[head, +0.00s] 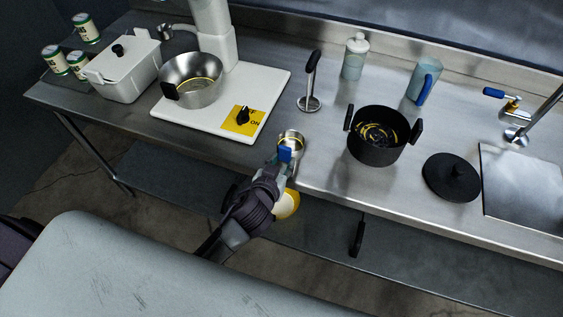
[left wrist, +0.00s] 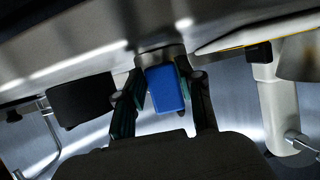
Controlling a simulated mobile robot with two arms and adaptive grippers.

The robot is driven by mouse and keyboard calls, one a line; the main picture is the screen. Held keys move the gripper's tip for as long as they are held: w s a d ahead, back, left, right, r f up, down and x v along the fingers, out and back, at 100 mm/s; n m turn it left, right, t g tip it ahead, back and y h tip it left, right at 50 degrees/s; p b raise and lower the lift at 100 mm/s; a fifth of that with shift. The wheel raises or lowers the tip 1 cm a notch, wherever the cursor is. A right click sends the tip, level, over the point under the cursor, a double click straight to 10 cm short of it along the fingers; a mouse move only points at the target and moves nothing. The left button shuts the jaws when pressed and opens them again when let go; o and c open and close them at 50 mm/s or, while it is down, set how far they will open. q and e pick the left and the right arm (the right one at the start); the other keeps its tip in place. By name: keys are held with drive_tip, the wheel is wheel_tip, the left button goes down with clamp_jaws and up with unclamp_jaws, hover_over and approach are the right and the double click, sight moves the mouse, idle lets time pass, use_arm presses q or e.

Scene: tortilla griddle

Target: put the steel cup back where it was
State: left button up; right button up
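The steel cup (head: 291,141) is a small, shiny open cup with a blue handle (head: 285,154). It is at the front edge of the steel counter, right of the white board. My left gripper (head: 283,160) is at the handle, coming from the front. In the left wrist view my left gripper (left wrist: 165,85) has a finger on each side of the blue handle (left wrist: 166,92) and looks shut on it. The cup's body (left wrist: 160,53) shows just beyond the handle. I cannot tell whether its base touches the counter. My right gripper is not in view.
A white board (head: 205,122) carries a steel bowl (head: 205,93) and a dial. A black pot (head: 373,153), black lid (head: 452,178), press (head: 309,103), jar (head: 353,67) and blue-handled mug (head: 421,83) stand right. Counter (head: 330,185) is bare between the cup and pot.

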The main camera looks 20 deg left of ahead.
use_arm(q)
drive_tip(key=o, duration=0.4)
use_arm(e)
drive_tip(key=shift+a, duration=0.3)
use_arm(q)
drive_tip(key=shift+s+r, duration=0.1)
drive_tip(key=shift+r, duration=0.1)
drive_tip(key=b+v, duration=0.1)
drive_tip(key=v, duration=1)
drive_tip(key=shift+s+r+b, duration=0.15)
drive_tip(key=shift+s+b, duration=0.15)
drive_tip(key=shift+s, duration=0.1)
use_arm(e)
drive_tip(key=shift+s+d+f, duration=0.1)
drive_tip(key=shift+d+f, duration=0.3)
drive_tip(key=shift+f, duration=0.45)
